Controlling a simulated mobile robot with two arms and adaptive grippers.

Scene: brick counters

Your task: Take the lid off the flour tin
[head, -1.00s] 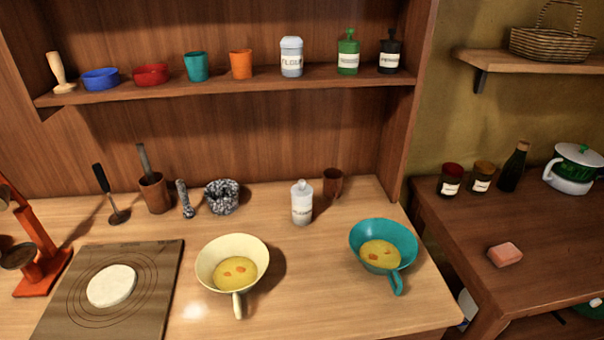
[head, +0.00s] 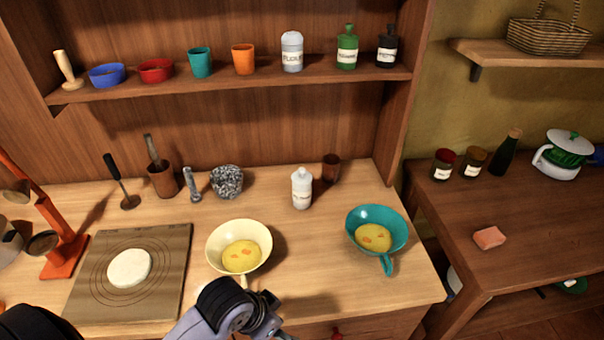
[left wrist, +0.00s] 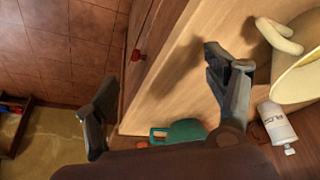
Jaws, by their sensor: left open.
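The flour tin (head: 292,52), pale with a rounded lid and a label that reads as flour, stands upright on the shelf in the head view. Its lid (head: 291,38) sits on top. A similar white labelled tin (head: 301,188) stands on the counter below; its label is too small to read. A white tin (left wrist: 275,122) also shows at the right of the left wrist view. My left gripper (head: 268,325) is at the counter's front edge, below the cream pan and well away from the shelf. In the left wrist view it is open and empty (left wrist: 158,88). My right gripper is not seen.
A cream pan (head: 225,238) and a teal pan (head: 392,222) stand on the counter. A board (head: 85,285) with dough lies left. On the shelf (head: 215,86), an orange cup (head: 243,60) stands left of the flour tin and a green bottle (head: 347,50) right. Counter space between the pans is clear.

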